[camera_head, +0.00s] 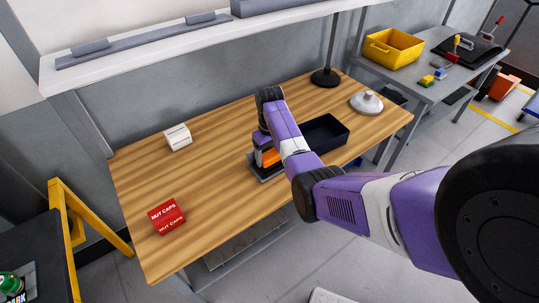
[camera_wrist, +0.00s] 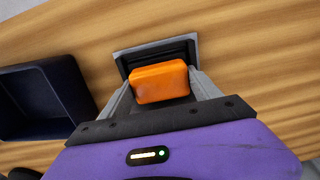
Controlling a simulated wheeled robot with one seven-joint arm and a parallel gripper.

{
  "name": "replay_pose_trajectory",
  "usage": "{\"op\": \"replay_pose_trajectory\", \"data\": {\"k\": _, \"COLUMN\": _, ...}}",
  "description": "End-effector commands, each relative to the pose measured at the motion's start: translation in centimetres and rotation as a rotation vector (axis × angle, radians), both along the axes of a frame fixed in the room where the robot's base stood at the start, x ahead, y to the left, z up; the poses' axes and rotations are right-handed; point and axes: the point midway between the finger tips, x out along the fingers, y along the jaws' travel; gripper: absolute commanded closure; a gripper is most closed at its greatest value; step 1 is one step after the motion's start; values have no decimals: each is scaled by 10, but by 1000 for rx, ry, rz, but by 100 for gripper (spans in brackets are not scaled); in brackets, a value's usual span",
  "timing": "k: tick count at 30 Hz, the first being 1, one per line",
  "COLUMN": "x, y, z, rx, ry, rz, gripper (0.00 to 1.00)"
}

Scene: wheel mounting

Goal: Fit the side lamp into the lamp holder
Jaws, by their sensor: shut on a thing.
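The orange side lamp (camera_wrist: 160,82) is between my gripper's two grey fingers (camera_wrist: 162,92) in the wrist view. It also shows as an orange patch (camera_head: 267,157) in the head view. My gripper is shut on it. The dark lamp holder (camera_wrist: 157,52) lies directly beyond and around the lamp in the wrist view, and its lower edge shows in the head view (camera_head: 265,178). The lamp overlaps the holder in the wrist view. I cannot tell whether it is seated in it or just above it. My arm hides part of the holder in the head view.
A dark open tray (camera_wrist: 45,100) stands left of my gripper in the wrist view. On the wooden table (camera_head: 215,195) are a red nut caps box (camera_head: 167,216), a white box (camera_head: 178,137), a white round object (camera_head: 367,102) and a black stand base (camera_head: 325,77). The table's front left is mostly clear.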

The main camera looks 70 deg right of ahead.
Motion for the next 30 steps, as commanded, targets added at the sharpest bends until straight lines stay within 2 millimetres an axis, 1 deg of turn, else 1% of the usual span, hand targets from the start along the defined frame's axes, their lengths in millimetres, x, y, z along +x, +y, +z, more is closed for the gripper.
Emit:
{"op": "replay_pose_trajectory", "data": {"k": 6, "x": 0, "y": 0, "z": 0, "rx": -1, "ry": -1, "rz": 0, "gripper": 72}}
{"op": "replay_pose_trajectory", "data": {"k": 22, "x": -1, "y": 1, "z": -16, "rx": 2, "ry": 2, "rz": 0, "gripper": 72}}
{"op": "replay_pose_trajectory", "data": {"k": 23, "x": -2, "y": 2, "z": -17, "rx": 3, "ry": 3, "rz": 0, "gripper": 22}}
{"op": "replay_pose_trajectory", "data": {"k": 24, "x": -2, "y": 2, "z": -18, "rx": 3, "ry": 4, "rz": 0, "gripper": 14}}
{"op": "replay_pose_trajectory", "data": {"k": 25, "x": -2, "y": 2, "z": -18, "rx": 4, "ry": 5, "rz": 0, "gripper": 8}}
{"op": "replay_pose_trajectory", "data": {"k": 26, "x": -2, "y": 2, "z": -18, "rx": 4, "ry": 5, "rz": 0, "gripper": 6}}
{"op": "replay_pose_trajectory", "data": {"k": 30, "x": -2, "y": 2, "z": -15, "rx": 3, "ry": 4, "rz": 0, "gripper": 6}}
